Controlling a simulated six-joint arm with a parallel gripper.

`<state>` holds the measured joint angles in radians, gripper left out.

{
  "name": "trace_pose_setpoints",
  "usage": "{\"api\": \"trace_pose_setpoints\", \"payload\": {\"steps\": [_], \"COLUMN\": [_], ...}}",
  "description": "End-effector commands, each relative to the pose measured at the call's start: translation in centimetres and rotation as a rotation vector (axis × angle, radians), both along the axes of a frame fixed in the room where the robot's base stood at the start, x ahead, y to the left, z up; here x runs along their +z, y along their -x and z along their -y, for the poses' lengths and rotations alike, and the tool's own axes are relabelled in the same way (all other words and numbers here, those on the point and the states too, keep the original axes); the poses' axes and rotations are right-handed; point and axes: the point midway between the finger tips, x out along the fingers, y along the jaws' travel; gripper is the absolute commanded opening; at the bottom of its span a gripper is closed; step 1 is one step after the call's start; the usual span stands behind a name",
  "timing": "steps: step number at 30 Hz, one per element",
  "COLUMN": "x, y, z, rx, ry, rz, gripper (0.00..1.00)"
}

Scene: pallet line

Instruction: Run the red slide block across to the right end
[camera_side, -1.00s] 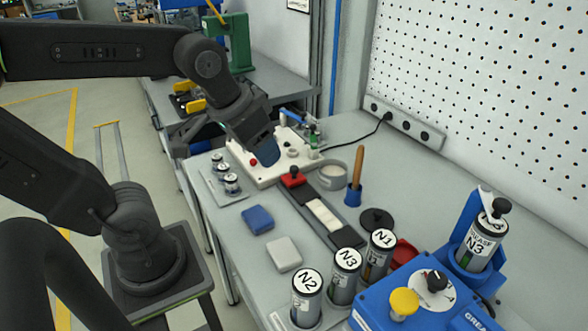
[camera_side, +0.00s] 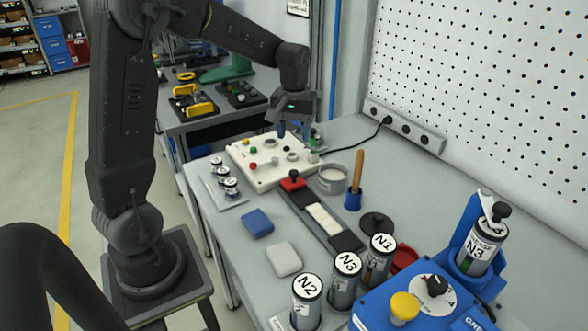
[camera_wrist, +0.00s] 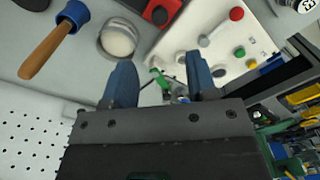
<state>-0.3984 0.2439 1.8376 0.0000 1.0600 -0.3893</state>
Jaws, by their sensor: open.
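The red slide block (camera_side: 292,183) with a dark knob on top sits at the far end of a dark rail (camera_side: 344,240) on the bench. A pale strip lies along the middle of the rail. The block also shows at the top of the wrist view (camera_wrist: 160,10), cut by the frame edge. My gripper (camera_side: 294,136) is open and empty above the back of the white panel, behind the block and apart from it. In the wrist view its two blue fingers (camera_wrist: 161,76) are spread, with a small green item between and beyond them.
The white panel (camera_side: 258,174) with knobs and buttons lies behind the block. A round tin (camera_side: 331,180) and a wooden-handled tool in a blue cup (camera_side: 353,199) stand right of the rail. Several labelled canisters (camera_side: 346,277) stand in front. Blue and white pads lie left.

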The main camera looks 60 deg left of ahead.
Motion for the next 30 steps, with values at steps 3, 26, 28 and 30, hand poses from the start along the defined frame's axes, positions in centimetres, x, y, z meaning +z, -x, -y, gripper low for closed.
{"api": "trace_pose_setpoints", "payload": {"steps": [3,26,28,30], "x": [-2.6,-11.3,-11.3,-11.2], "y": [0.1,0.0,0.0,0.0], "z": [0.1,0.1,0.1,0.1], "rx": [-0.001,-0.003,-0.003,-0.003], "ry": [0.003,0.001,0.001,0.000], "rz": [-0.006,-0.001,-0.001,0.000], "gripper": [0.52,0.52,0.52,0.51]}}
